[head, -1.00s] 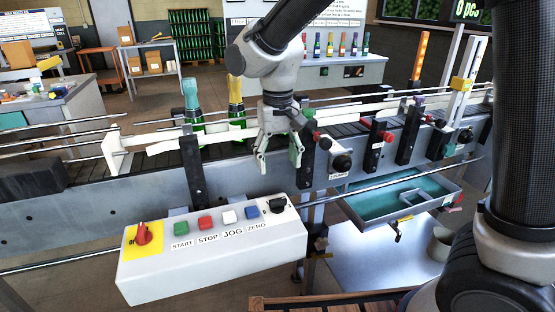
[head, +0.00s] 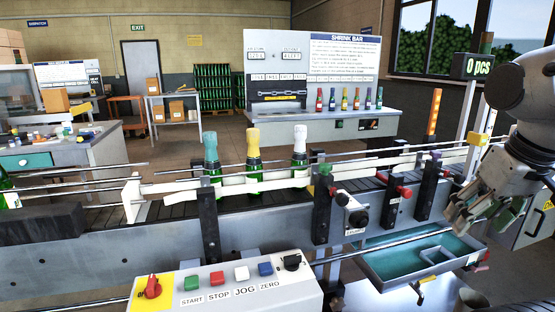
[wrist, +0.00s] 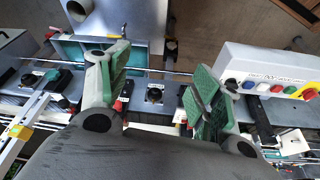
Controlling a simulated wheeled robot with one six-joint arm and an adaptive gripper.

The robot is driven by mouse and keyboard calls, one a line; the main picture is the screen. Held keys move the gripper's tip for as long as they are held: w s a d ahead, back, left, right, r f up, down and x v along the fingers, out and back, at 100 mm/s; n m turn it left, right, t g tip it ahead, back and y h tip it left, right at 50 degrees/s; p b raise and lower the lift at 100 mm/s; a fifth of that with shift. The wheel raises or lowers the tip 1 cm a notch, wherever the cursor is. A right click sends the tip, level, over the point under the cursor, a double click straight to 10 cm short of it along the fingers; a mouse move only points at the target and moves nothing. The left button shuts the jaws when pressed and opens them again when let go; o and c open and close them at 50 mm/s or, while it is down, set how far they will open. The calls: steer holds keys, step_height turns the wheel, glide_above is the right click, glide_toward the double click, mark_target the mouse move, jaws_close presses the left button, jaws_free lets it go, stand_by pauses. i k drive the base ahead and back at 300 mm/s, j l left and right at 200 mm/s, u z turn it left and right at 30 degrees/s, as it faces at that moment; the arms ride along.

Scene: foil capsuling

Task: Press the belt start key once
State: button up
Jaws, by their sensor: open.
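The green START key (head: 190,281) is the leftmost of the row of keys on the white control box (head: 226,297), low in the head view. It also shows in the wrist view (wrist: 289,90) at the right, beside the red STOP key (wrist: 268,87). No part of my gripper touches the box. My gripper (head: 472,226) is open and empty, far to the right of the box, over the right end of the teal tray. Its green-padded fingers stand apart in the wrist view (wrist: 157,88).
A red rotary switch (head: 153,287) on a yellow plate sits left of START. Bottles with teal (head: 210,146), gold (head: 253,143) and white (head: 300,140) tops stand on the conveyor behind white rails. The teal tray (head: 385,262) lies right of the box. The counter (head: 478,66) reads 0 pcs.

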mark_target(191, 283)
steer(key=u, duration=1.25)
